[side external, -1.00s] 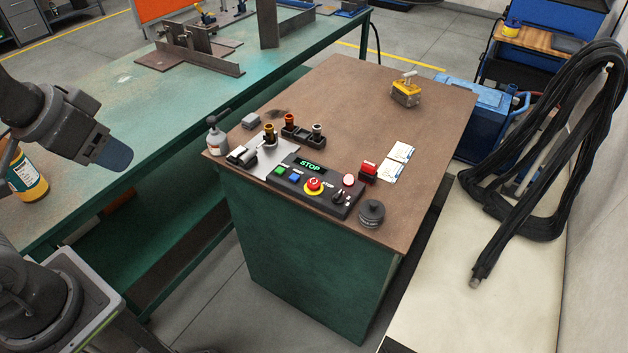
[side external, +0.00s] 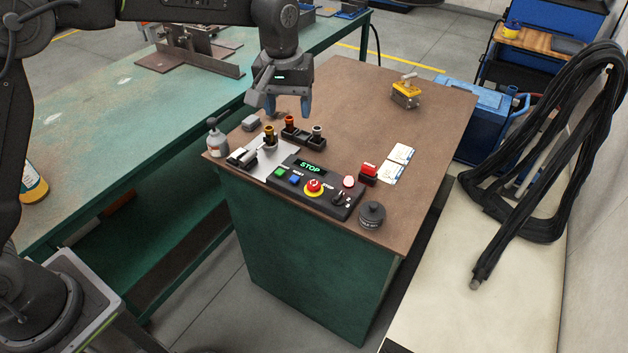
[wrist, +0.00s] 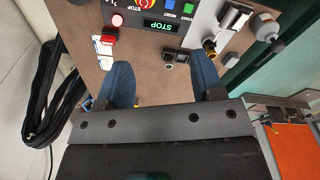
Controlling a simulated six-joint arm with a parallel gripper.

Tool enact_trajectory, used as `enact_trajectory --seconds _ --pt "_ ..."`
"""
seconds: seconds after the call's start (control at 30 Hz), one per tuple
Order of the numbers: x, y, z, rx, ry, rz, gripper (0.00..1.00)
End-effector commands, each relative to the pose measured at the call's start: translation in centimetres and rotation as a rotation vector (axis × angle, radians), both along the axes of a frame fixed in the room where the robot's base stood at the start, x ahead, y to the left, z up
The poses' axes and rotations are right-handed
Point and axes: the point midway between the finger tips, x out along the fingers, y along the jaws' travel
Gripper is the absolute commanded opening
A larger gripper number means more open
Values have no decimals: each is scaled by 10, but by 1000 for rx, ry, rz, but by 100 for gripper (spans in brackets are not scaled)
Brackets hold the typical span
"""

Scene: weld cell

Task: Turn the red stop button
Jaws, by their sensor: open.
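The red stop button (side external: 314,186) sits on a yellow ring on the black control panel (side external: 325,199), at the front of the brown table. The panel's small display (side external: 310,167) reads STOP in green. My gripper (side external: 287,112) is above the back left part of the table, pointing down, behind the panel and apart from the button. Its blue fingers are spread and empty. In the wrist view the red button (wrist: 143,3) is cut off by the top edge, beyond my open gripper (wrist: 168,80).
A black round part (side external: 371,214) stands front right. The back middle is clear.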

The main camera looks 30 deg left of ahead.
Motion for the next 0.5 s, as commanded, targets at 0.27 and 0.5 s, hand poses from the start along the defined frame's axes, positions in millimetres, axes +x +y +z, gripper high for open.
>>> enact_trajectory --seconds 0.27,0.5 --pt "39 -31 -75 18 86 80 61" --pt "44 -35 -95 22 100 96 61"
